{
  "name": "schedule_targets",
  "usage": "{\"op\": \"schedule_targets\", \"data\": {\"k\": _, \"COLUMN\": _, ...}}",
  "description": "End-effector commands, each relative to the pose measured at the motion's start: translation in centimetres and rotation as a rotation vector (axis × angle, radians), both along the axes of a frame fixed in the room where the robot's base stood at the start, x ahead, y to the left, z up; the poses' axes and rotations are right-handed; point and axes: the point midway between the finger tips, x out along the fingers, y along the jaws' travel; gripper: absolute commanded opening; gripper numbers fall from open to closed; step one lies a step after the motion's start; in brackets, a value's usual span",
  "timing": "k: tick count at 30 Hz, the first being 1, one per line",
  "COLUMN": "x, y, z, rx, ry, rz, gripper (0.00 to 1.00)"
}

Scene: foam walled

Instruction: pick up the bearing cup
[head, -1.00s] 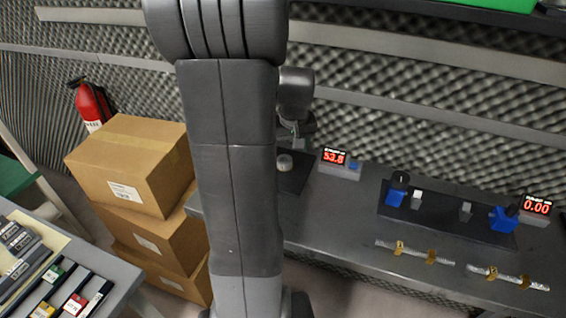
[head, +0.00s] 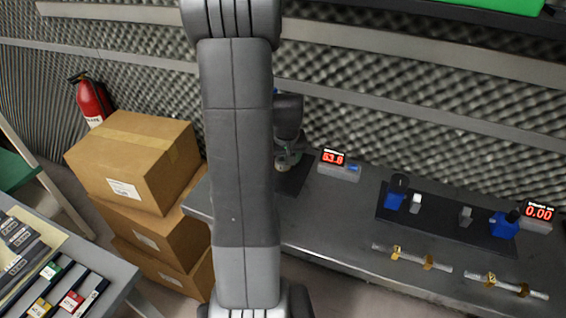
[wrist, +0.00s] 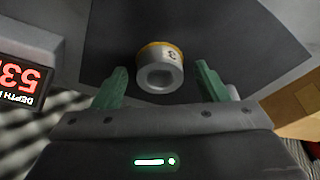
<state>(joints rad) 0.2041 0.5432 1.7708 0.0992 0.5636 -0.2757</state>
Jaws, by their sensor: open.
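The bearing cup (wrist: 160,68) is a short grey ring with a yellow band and a dark mark on its side. It stands on a dark mat in the wrist view, between and just beyond the fingertips. My gripper (wrist: 160,83) has two green fingers, spread apart on either side of the cup. It is open and empty, and whether a finger touches the cup cannot be told. In the head view my gripper (head: 287,165) is low over the dark mat (head: 297,178), and the cup is mostly hidden there.
A depth display (head: 333,158) stands right of the mat and shows large in the wrist view (wrist: 25,80). A fixture with blue blocks (head: 395,194) and two wrapped rods (head: 411,257) lie further right. Stacked cardboard boxes (head: 135,160) stand left of the bench.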

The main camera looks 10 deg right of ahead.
Motion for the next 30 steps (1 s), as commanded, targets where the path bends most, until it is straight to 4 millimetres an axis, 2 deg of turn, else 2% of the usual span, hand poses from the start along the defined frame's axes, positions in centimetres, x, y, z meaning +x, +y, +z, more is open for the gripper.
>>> {"op": "schedule_targets", "data": {"k": 3, "x": 0.0, "y": 0.0, "z": 0.0, "rx": 0.0, "ry": 0.0, "rz": 0.0, "gripper": 0.67}}
{"op": "schedule_targets", "data": {"k": 4, "x": 0.0, "y": 0.0, "z": 0.0, "rx": 0.0, "ry": 0.0, "rz": 0.0, "gripper": 0.63}}
{"op": "schedule_targets", "data": {"k": 9, "x": 0.0, "y": 0.0, "z": 0.0, "rx": 0.0, "ry": 0.0, "rz": 0.0, "gripper": 0.3}}
{"op": "schedule_targets", "data": {"k": 12, "x": 0.0, "y": 0.0, "z": 0.1, "rx": 0.0, "ry": 0.0, "rz": 0.0, "gripper": 0.13}}
{"op": "schedule_targets", "data": {"k": 20, "x": 0.0, "y": 0.0, "z": 0.4, "rx": 0.0, "ry": -0.001, "rz": 0.0, "gripper": 0.13}}
{"op": "schedule_targets", "data": {"k": 25, "x": 0.1, "y": 0.0, "z": 2.7, "rx": -0.001, "ry": -0.005, "rz": 0.001, "gripper": 0.13}}
{"op": "schedule_targets", "data": {"k": 30, "x": 0.1, "y": 0.0, "z": 6.1, "rx": -0.001, "ry": -0.006, "rz": 0.0, "gripper": 0.13}}
